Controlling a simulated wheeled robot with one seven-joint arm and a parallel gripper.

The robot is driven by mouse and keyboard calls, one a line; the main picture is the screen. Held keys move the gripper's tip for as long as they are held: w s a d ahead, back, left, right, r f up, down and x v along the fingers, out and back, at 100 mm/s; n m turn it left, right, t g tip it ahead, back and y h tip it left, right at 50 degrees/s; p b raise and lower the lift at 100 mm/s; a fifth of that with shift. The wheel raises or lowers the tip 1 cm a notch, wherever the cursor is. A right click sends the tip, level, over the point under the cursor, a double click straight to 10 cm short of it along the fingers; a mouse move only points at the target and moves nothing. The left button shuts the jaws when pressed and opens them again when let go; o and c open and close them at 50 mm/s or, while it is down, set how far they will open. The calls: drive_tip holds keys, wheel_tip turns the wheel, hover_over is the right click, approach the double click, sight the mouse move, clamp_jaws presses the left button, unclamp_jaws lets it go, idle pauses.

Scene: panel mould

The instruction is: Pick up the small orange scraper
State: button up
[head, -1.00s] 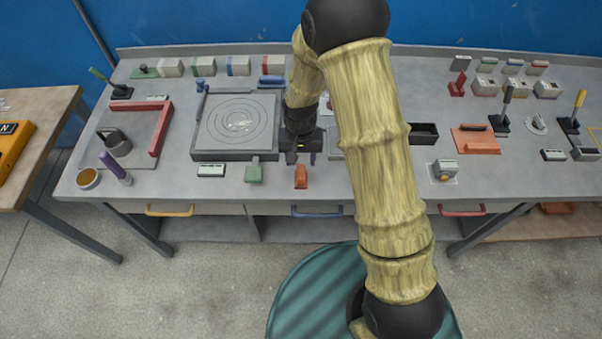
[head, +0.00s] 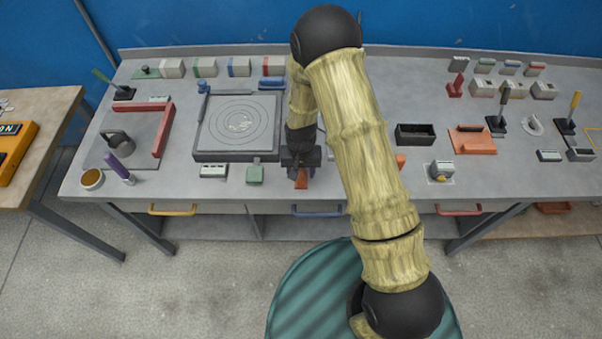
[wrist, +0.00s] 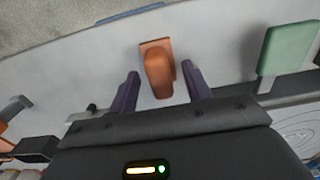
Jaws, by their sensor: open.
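The small orange scraper (wrist: 158,70) lies on the bench near its front edge. In the wrist view it sits ahead of and between the two dark fingers of my gripper (wrist: 160,88). The fingers are apart, and I see nothing held in them; its near end reaches between the fingertips. In the head view my gripper (head: 301,172) is right above the scraper (head: 301,178), and hides part of it. Whether the fingers touch the scraper I cannot tell.
The bench's front edge is close.

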drive_tip(key=shift+f, duration=0.35)
clamp_jaws()
idle(0.3)
